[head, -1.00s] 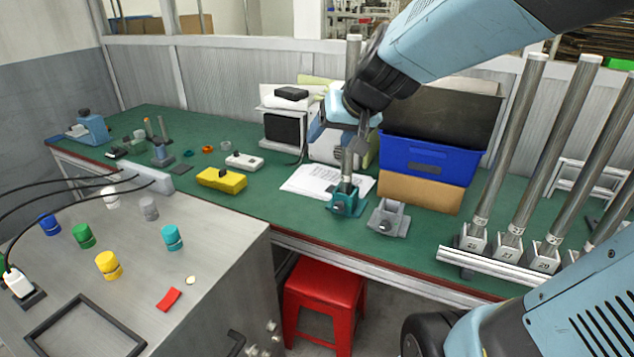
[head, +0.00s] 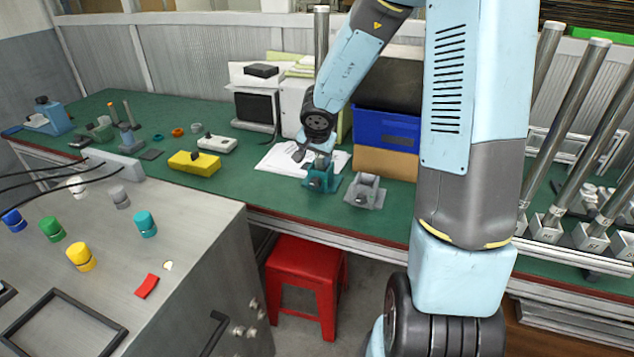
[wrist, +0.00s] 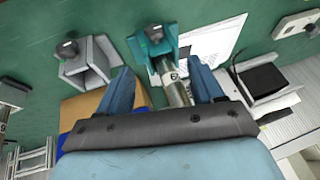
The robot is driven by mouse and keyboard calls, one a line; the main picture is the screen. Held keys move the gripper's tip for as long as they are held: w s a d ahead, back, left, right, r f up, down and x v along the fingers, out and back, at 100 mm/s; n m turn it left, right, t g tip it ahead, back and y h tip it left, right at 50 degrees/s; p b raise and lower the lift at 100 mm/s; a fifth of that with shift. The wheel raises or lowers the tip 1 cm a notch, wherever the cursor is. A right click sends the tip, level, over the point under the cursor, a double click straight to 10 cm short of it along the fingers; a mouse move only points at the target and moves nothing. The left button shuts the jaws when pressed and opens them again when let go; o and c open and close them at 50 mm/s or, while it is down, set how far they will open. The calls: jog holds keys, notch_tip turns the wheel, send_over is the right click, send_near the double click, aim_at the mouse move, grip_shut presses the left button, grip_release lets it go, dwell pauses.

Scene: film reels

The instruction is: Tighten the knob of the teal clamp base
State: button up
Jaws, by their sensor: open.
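The teal clamp base (head: 323,182) stands on the green bench with a metal post (head: 321,40) upright in it. The arm hides the middle of the post in the head view. In the wrist view the teal clamp base (wrist: 168,42) is ahead of the fingers, with its dark knob (wrist: 155,34) on the side facing the camera. My gripper (head: 311,155) is just above the base. In the wrist view my gripper (wrist: 164,88) has its fingers wide apart, with the labelled lower post showing between them. The knob appears free of the fingers.
A grey clamp base (head: 366,190) sits just right of the teal one. A paper sheet (head: 278,158) lies to the left and a blue bin (head: 387,130) stands behind. Several posts in bases stand at the right. A red stool (head: 307,285) is below the bench edge.

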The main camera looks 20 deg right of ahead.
aim_at(316, 183)
jog(key=shift+s+f+x, duration=0.1)
jog(key=shift+s+x, duration=0.1)
jog(key=shift+x, duration=2.25)
jog(key=shift+s+f+x, duration=0.1)
jog(key=shift+s+x, duration=0.1)
jog(key=shift+x, duration=2.2)
jog(key=shift+s+f+x, duration=0.1)
jog(key=shift+s+x, duration=0.1)
jog(key=shift+x, duration=2.25)
jog(key=shift+d, duration=0.1)
jog(key=c, duration=1)
jog(key=shift+d, duration=0.4)
jog(key=shift+c, duration=0.2)
jog(key=shift+a, duration=0.2)
